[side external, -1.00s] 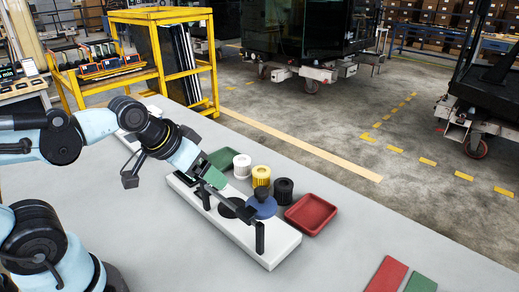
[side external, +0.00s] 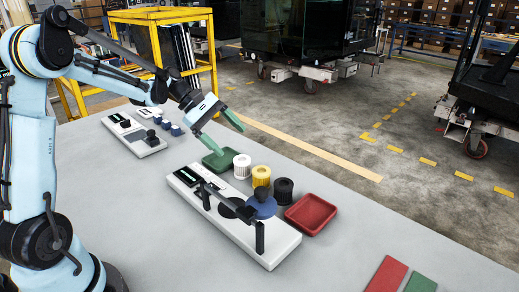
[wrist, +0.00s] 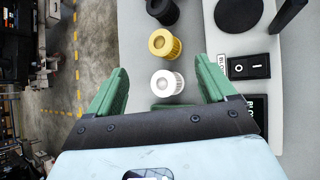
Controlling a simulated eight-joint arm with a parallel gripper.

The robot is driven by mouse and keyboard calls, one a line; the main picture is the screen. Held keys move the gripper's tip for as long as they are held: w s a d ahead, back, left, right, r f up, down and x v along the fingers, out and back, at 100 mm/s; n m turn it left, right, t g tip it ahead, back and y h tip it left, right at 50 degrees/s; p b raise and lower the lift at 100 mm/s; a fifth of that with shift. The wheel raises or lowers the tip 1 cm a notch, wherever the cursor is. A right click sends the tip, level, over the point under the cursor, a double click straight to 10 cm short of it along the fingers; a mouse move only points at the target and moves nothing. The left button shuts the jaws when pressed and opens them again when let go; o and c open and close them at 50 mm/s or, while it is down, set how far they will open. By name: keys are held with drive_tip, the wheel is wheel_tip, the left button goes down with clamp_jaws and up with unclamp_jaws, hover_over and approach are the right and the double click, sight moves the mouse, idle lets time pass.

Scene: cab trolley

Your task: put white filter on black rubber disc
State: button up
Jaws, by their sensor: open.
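The white filter (side external: 242,166) stands upright on the table, first in a row with a yellow filter (side external: 262,176) and a black filter (side external: 284,191). The black rubber disc (side external: 229,207) lies on the white fixture board, beside a blue disc (side external: 262,206) and partly behind a black bar. In the wrist view the white filter (wrist: 166,83) sits between my fingers' lines, just ahead of the tips, and the black disc (wrist: 239,14) is at the upper right. My gripper (side external: 222,128) has green fingers, is open and empty, and is above and left of the white filter.
A green tray (side external: 217,160) lies left of the white filter, and a red tray (side external: 311,214) lies right of the black filter. The white board (side external: 270,254) carries upright black posts and a bar. A second board (side external: 135,137) with small blue parts is farther back.

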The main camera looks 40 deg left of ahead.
sight(241, 159)
drive_tip(key=a+f+n+h, duration=0.1)
drive_tip(key=a+f+n, duration=0.1)
drive_tip(key=a, duration=0.1)
drive_tip(key=a+f+n+t+h, duration=0.1)
drive_tip(key=a+f, duration=0.1)
drive_tip(key=a, duration=0.1)
drive_tip(key=a+f+n+h, duration=0.2)
drive_tip(key=a, duration=0.1)
drive_tip(key=shift+a+n, duration=0.3)
drive_tip(key=shift+a, duration=0.05)
drive_tip(key=shift+t, duration=0.3)
drive_tip(key=x, duration=0.6)
drive_tip(key=shift+w+d+f, duration=0.1)
drive_tip(key=shift+d+f, duration=0.1)
drive_tip(key=shift+d, duration=0.15)
drive_tip(key=shift+w+r+x, duration=0.1)
drive_tip(key=shift+r+x, duration=0.05)
drive_tip(key=shift+x, duration=1.15)
drive_tip(key=shift+w+r+x, duration=0.1)
drive_tip(key=shift+r+x, duration=0.1)
drive_tip(key=shift+x, duration=1.15)
drive_tip(key=shift+c, duration=0.5)
drive_tip(key=c, duration=1.1)
drive_tip(key=shift+o, duration=0.2)
drive_tip(key=shift+r, duration=0.15)
